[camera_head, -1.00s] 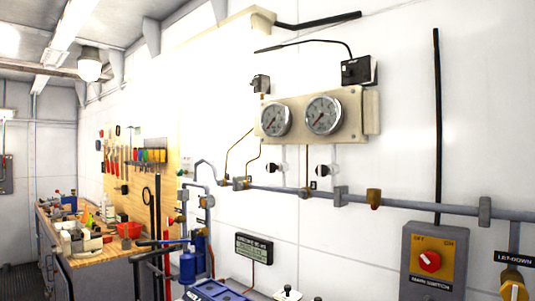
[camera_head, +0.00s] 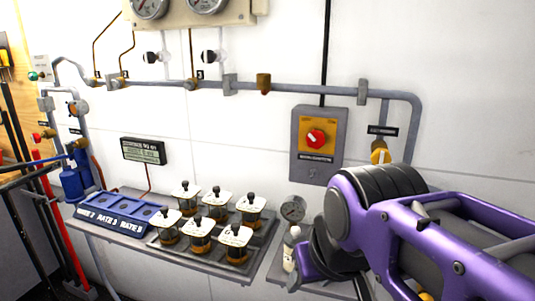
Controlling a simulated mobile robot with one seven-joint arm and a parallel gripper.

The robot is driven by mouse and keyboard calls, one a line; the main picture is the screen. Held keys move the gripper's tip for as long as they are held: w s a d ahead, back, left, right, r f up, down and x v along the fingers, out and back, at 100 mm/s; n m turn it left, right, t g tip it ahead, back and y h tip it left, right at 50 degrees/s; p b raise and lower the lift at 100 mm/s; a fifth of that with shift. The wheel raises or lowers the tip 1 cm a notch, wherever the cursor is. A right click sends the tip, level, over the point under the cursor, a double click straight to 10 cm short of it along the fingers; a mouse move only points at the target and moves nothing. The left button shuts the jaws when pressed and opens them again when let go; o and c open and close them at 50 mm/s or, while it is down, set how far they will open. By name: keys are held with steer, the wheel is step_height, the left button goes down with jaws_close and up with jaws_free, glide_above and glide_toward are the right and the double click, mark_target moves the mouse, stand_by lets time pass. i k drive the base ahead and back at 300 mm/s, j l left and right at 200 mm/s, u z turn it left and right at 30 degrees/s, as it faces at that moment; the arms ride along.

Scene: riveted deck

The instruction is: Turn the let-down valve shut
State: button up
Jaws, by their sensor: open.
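The let-down valve (camera_head: 380,153) is a yellow round body with a pale handle across its face. It sits on a short grey pipe that drops from the wall pipe, under a dark label (camera_head: 383,131) that reads LET-DOWN in the earlier frame. My purple and black arm fills the lower right, and its upper edge comes close below the valve in the picture. The valve's lower edge meets the arm's outline. I cannot make out my gripper's fingers in this view.
A grey box with a red knob (camera_head: 316,137) is left of the valve. Below are a shelf of several white-topped jars (camera_head: 216,203), a blue rack (camera_head: 122,213), a small gauge (camera_head: 293,208) and a white bottle (camera_head: 290,248). Grey pipe (camera_head: 180,85) runs along the wall.

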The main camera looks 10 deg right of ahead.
mark_target(380, 156)
steer(key=z, duration=0.95)
steer(key=i+z, duration=0.2)
